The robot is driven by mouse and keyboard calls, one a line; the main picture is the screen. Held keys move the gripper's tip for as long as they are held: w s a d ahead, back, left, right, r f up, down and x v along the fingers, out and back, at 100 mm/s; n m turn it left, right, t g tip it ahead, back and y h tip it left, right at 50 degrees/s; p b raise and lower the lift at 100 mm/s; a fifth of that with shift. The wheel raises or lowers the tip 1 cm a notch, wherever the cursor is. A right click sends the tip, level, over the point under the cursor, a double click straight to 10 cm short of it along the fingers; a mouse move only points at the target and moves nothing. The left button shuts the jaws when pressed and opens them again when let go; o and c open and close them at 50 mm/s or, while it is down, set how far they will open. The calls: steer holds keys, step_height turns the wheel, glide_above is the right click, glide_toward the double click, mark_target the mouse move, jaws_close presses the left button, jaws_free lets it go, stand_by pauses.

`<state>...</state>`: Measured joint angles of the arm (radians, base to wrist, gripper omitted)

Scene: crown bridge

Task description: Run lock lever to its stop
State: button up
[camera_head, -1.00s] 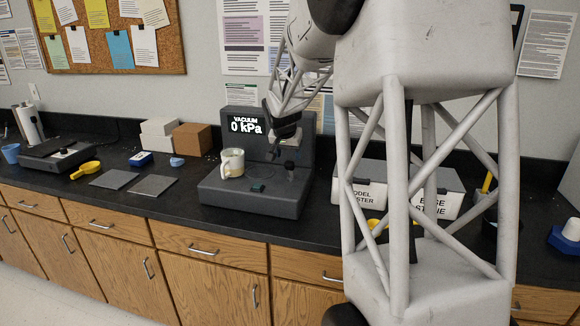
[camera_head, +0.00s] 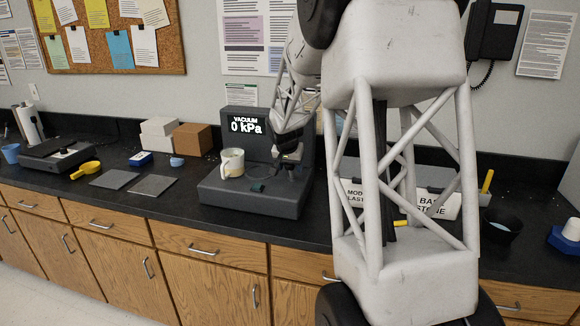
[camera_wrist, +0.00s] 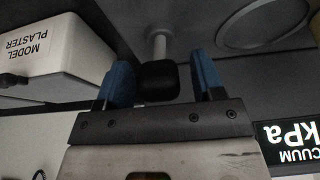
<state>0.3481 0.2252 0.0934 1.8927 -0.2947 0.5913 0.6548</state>
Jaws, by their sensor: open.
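The vacuum machine (camera_head: 255,195) is a dark grey unit on the bench with a display (camera_head: 243,124) reading "VACUUM 0 kPa". In the wrist view, the lock lever (camera_wrist: 157,45) shows as a pale rod ending in a black knob (camera_wrist: 158,82). My gripper (camera_wrist: 163,76) is open, with one blue finger on each side of the knob; a gap shows on the right, and I cannot tell whether the left finger touches. In the head view my gripper (camera_head: 290,160) is over the machine's right side and hides most of the lever.
A cream mug (camera_head: 231,162) stands on the machine left of my gripper. Labelled boxes (camera_head: 436,203) stand right of the machine, partly behind my arm; the "MODEL PLASTER" box (camera_wrist: 55,55) is close in the wrist view. Two grey slabs (camera_head: 152,186) lie to the left.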

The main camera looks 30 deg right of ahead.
steer(key=c, duration=0.9)
steer(key=shift+c, duration=0.2)
steer(key=shift+d, duration=0.1)
steer(key=shift+w+d+r+g+y, duration=0.2)
steer(key=shift+w+d+g+y, duration=0.35)
steer(key=shift+g+y, duration=0.3)
steer(key=shift+w+d+r+g+y, duration=0.15)
steer(key=shift+w+d+g+y, duration=0.4)
steer(key=shift+g+y, duration=0.3)
steer(key=o, duration=0.9)
steer(key=shift+o, duration=0.2)
steer(key=shift+a, duration=0.1)
steer(key=shift+r, duration=0.15)
